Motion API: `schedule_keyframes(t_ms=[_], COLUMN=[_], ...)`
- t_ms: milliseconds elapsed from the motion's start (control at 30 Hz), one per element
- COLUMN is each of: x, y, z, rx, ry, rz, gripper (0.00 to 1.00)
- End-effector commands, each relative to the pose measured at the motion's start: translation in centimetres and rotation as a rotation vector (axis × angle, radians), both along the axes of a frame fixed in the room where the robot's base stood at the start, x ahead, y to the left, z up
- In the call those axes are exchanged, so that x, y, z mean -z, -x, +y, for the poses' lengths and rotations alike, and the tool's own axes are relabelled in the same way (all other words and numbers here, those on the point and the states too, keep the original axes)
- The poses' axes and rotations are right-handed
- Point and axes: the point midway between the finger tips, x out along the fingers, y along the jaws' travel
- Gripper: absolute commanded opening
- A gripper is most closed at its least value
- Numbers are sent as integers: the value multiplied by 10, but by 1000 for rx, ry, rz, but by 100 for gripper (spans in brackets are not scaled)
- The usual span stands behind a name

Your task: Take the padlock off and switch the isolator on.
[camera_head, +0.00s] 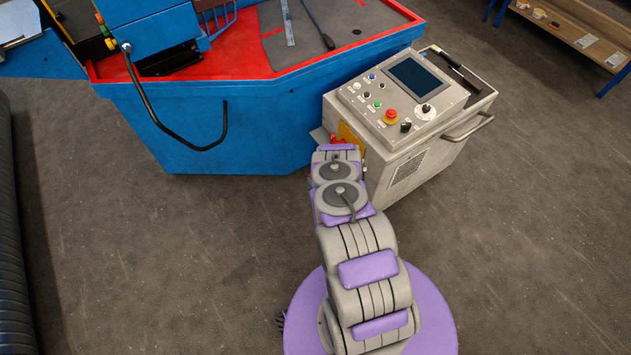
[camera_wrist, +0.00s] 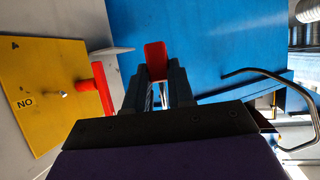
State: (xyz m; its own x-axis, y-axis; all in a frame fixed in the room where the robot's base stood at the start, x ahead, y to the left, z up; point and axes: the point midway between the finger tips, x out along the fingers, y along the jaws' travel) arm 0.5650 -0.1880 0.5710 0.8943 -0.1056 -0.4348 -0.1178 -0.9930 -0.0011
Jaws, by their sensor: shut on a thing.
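The isolator's yellow plate (camera_wrist: 45,85) is at the left of the wrist view, with ON lettering upside down. Its red handle (camera_wrist: 103,88) stands out from the plate's right edge. My gripper (camera_wrist: 156,82) is shut on the red padlock (camera_wrist: 155,60), with a shiny metal part of it between the fingers. The padlock is right of the handle and looks apart from it in this view. In the head view the yellow plate (camera_head: 350,134) shows on the console's left side, and my arm hides most of the isolator and my gripper.
The grey control console (camera_head: 428,160) has a screen, buttons and a side handle. The blue machine (camera_head: 250,125) with a red top stands close on the left, with a bent black bar (camera_head: 190,143) on its front. A wooden bench (camera_head: 580,35) is far right.

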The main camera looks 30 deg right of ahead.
Motion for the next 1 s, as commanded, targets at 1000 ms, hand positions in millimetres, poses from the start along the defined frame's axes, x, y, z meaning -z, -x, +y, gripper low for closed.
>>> schedule_keyframes(t_ms=[1000], x=[1], y=[4], z=[56], rx=[-1], ry=[0], rz=[-1], gripper=[0])
